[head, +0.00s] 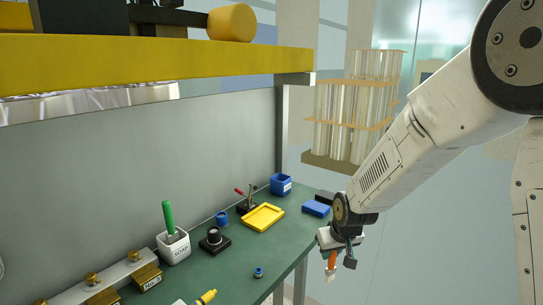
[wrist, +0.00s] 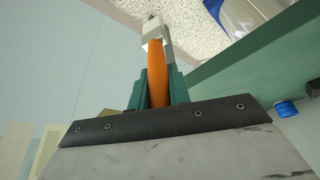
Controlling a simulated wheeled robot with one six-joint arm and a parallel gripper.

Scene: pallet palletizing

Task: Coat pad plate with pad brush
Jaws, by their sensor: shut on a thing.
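My gripper (head: 338,248) hangs at the right, beside the right end of the green bench. It is shut on an orange-handled tool, seemingly the pad brush (head: 332,260), with a pale end pointing down. In the wrist view the brush's orange handle (wrist: 157,75) sits between the teal fingers, with its white and grey end beyond them. I cannot tell for sure which item is the pad plate. A shallow yellow tray (head: 262,218) lies flat on the bench, and a low blue block (head: 316,208) lies near its right edge. The brush is apart from both.
On the green bench (head: 235,266) stand a white cup with a green-handled tool (head: 173,247), a black round fixture (head: 214,241), a blue bin (head: 281,184) and a small blue cap (head: 258,272). A yellow shelf beam (head: 150,62) overhangs the bench. A stacked pallet (head: 345,160) stands behind.

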